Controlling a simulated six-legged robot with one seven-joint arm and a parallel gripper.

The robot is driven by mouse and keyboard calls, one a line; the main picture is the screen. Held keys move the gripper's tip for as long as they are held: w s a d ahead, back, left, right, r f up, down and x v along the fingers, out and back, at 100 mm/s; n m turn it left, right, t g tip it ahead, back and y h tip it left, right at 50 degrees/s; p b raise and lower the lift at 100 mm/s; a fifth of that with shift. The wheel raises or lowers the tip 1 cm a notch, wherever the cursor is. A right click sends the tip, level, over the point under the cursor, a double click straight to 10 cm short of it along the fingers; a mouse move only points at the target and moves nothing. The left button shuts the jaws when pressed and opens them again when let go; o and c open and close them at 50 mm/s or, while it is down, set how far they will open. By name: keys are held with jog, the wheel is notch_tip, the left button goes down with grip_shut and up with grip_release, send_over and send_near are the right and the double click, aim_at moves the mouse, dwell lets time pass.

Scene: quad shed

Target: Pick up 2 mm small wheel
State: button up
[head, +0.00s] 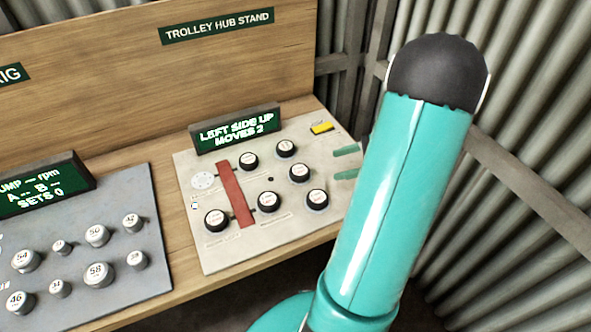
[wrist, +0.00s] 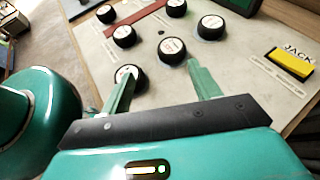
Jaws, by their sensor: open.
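Several black wheels with white caps stand on the pale board (head: 220,255) of the trolley hub stand, among them one at the front right (head: 317,198), one behind it (head: 299,172) and one at the back (head: 286,148). Their cap print is too small to read, so I cannot tell which is the 2 mm one. My gripper (head: 341,162) is open and empty at the board's right edge. In the wrist view my gripper (wrist: 162,72) has its left finger partly covering the front-right wheel (wrist: 129,75); the wheel behind it (wrist: 172,49) shows beyond the gap.
A red bar (head: 236,193) crosses the board, with a wheel (head: 217,220) left of it. A yellow jack block (wrist: 290,64) sits at the back right. A display (head: 236,130) reads "LEFT SIDE UP MOVES 2". A grey board (head: 130,285) with numbered knobs lies to the left.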

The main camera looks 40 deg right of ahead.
aim_at(305, 170)
jog(key=shift+s+d+f+m+t, duration=0.3)
jog(key=shift+s+d+f+m, duration=0.05)
jog(key=shift+d, duration=0.2)
jog(key=shift+s+d+f+m+t, duration=0.3)
jog(key=shift+d+f+m, duration=0.05)
jog(key=shift+d, duration=0.2)
jog(key=shift+h, duration=0.3)
jog(key=x, duration=1.3)
jog(key=shift+w+a+f, duration=0.15)
jog(key=shift+w, duration=0.1)
jog(key=c, duration=0.8)
